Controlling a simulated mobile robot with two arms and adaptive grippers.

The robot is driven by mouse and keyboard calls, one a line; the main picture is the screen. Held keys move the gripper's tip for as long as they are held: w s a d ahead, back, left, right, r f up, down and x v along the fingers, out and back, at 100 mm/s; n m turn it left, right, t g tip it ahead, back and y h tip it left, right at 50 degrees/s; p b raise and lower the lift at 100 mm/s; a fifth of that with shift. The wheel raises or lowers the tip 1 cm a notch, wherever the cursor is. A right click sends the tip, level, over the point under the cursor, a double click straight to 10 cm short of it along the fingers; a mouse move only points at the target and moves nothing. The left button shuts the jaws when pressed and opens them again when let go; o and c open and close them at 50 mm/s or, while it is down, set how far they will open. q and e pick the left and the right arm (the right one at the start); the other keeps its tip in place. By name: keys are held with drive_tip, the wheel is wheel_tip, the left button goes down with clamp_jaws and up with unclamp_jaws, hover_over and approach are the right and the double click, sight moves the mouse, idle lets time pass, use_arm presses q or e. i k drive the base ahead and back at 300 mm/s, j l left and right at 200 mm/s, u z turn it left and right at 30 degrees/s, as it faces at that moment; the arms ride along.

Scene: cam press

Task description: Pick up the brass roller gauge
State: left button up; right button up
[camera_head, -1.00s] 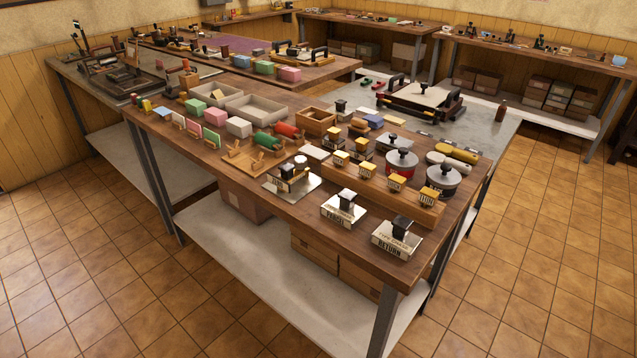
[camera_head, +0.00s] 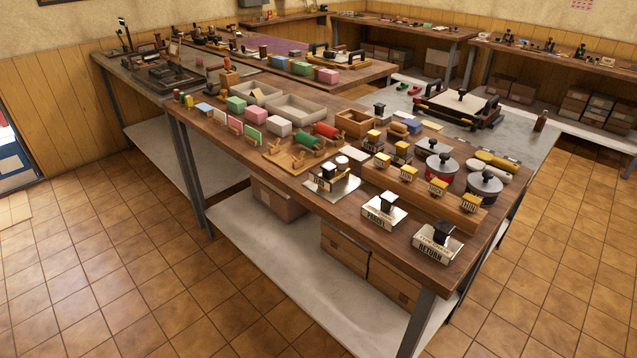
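I cannot make out a brass roller gauge for certain among the many small items on the wooden bench (camera_head: 400,246). A green roller (camera_head: 304,142) and a red roller (camera_head: 327,131) lie on a wooden rack near the bench's middle. A yellow cylinder (camera_head: 497,161) lies at the right side, beside a white one. Neither of my grippers is in view.
Stamps reading PARCEL (camera_head: 384,212) and RETURN (camera_head: 438,243) stand near the front edge. Round tins (camera_head: 440,171) stand at the right. A dark-framed press (camera_head: 458,107) sits on the grey bench behind. Open tiled floor (camera_head: 110,270) lies at the left.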

sight(330, 174)
drive_tip(key=z, duration=0.45)
drive_tip(key=i+j+z, duration=0.15)
drive_tip(key=j+z, duration=0.15)
drive_tip(key=i+j+z, duration=0.1)
drive_tip(key=j+z, duration=0.2)
drive_tip(key=j, duration=0.15)
drive_tip(key=i+j+z, duration=0.1)
drive_tip(key=j+z, duration=0.2)
drive_tip(key=j, duration=0.15)
